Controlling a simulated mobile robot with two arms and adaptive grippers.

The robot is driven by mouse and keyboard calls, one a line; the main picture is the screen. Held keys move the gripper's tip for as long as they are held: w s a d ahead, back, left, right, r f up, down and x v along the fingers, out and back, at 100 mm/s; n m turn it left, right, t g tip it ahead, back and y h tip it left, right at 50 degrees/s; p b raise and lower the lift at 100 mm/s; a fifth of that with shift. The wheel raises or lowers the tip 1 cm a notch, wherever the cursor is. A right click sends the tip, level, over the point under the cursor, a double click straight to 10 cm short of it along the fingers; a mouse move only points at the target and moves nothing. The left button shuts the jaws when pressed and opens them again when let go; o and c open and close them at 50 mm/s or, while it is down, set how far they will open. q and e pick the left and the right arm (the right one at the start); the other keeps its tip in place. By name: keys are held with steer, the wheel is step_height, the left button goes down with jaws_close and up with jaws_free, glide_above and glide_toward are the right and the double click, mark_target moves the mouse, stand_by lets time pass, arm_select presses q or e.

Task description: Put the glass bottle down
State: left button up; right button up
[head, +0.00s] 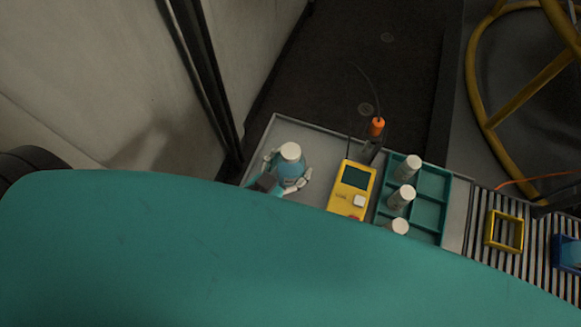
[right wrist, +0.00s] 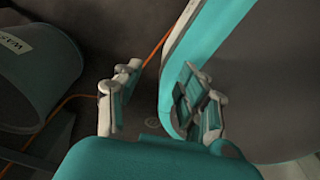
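The glass bottle (head: 289,170) has a white cap and a bluish body. It is upright over the left end of the grey bench top (head: 289,127). My left gripper (head: 287,173) has its fingers around the bottle and looks shut on it. I cannot tell whether the bottle's base touches the bench; it is hidden. My right gripper (right wrist: 160,78) is open and empty in the right wrist view, away from the bench.
A yellow meter (head: 352,187) lies right of the bottle. Beside it is a teal divided tray (head: 431,187) with three white-capped vials. An orange-tipped tool (head: 377,127) stands behind. Further right, a roller conveyor (head: 477,222) carries a yellow frame (head: 491,230). A labelled bin (right wrist: 40,75) shows in the wrist view.

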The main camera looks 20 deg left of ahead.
arm_select(q)
steer(key=shift+f, duration=1.05)
steer(key=o, duration=1.5)
steer(key=shift+s+r, duration=0.1)
steer(key=shift+r, duration=0.05)
steer(key=v, duration=1.1)
steer(key=shift+s+a+r, duration=0.1)
steer(key=shift+s+r, duration=0.1)
steer(key=shift+s, duration=0.1)
